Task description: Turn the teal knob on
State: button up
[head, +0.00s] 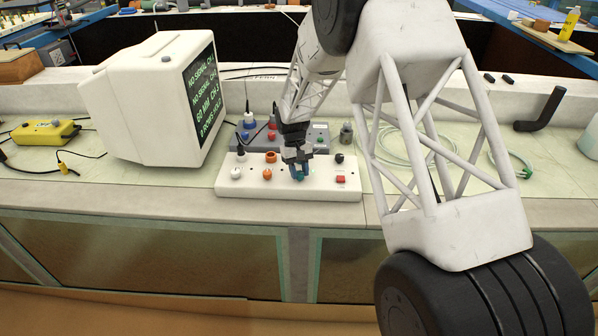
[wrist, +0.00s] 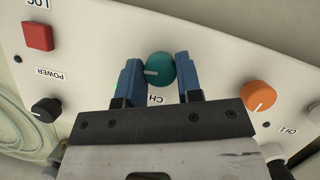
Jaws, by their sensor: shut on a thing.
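The teal knob (wrist: 160,69) sits on a white control panel (head: 228,178) beside the label CH. In the wrist view a pale pointer line on the knob points to the picture's left. My gripper (wrist: 158,77) has blue fingers, one on each side of the knob, and is shut on it. In the head view my gripper (head: 301,168) comes down onto the panel from above, and the teal knob (head: 298,176) shows only in part between the fingers.
Orange knobs (wrist: 259,95), a black POWER knob (wrist: 45,110) and a red button (wrist: 38,37) flank the teal knob on the panel. A grey box (head: 258,143) with more knobs stands just behind. A white monitor (head: 150,95) stands to the left. Coiled tubing (head: 395,145) lies to the right.

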jog(key=shift+m+y, duration=0.3)
jog(key=shift+m, duration=0.6)
jog(key=o, duration=0.9)
jog(key=shift+o, duration=0.2)
jog(key=v, duration=0.7)
jog(key=shift+w+r, duration=0.2)
jog(key=shift+r, duration=0.2)
